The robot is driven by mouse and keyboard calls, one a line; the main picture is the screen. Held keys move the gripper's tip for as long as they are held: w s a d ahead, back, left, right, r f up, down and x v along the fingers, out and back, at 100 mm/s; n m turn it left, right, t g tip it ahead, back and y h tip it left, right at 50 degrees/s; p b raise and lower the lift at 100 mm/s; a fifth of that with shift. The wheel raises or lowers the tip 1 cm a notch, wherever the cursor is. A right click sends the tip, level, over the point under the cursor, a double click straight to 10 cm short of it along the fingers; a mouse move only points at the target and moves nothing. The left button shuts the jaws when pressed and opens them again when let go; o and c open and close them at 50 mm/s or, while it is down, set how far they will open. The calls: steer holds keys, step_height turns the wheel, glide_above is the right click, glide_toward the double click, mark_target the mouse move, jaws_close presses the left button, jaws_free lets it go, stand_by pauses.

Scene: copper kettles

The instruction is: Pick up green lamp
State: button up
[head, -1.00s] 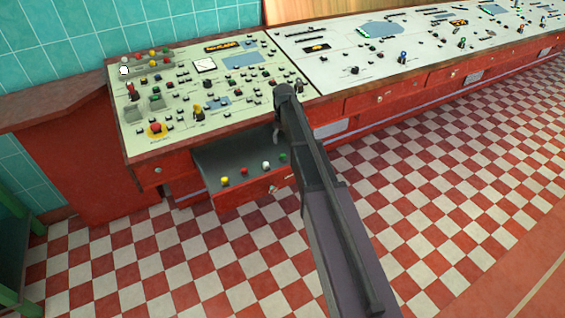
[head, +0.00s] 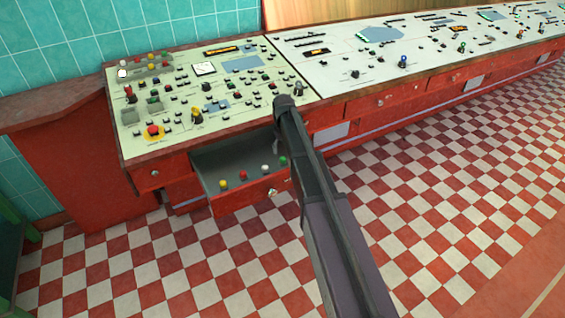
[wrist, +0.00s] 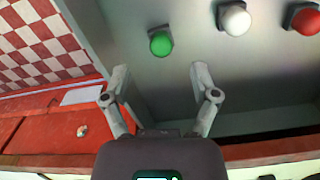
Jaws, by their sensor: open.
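The green lamp (head: 283,161) lies at the right end of a row of coloured lamps in the open drawer (head: 212,162). In the wrist view the green lamp (wrist: 161,43) sits on the grey drawer floor, ahead of and between my fingertips. My gripper (wrist: 158,80) is open and empty, with its two fingers apart, and does not touch the lamp. In the head view my arm hides most of the gripper at the drawer's right side.
A white lamp (wrist: 234,19) and a red lamp (wrist: 304,19) lie right of the green one in the wrist view. A yellow lamp (head: 223,184) is at the drawer's left. The control panel (head: 180,85) overhangs the drawer's back. The checkered floor in front is clear.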

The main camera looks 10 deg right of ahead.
mark_target(283, 158)
steer(key=shift+f, duration=0.15)
steer(key=shift+a+f+b, duration=0.1)
steer(key=shift+f+b, duration=2.4)
steer(key=shift+b, duration=0.05)
steer(key=c, duration=1)
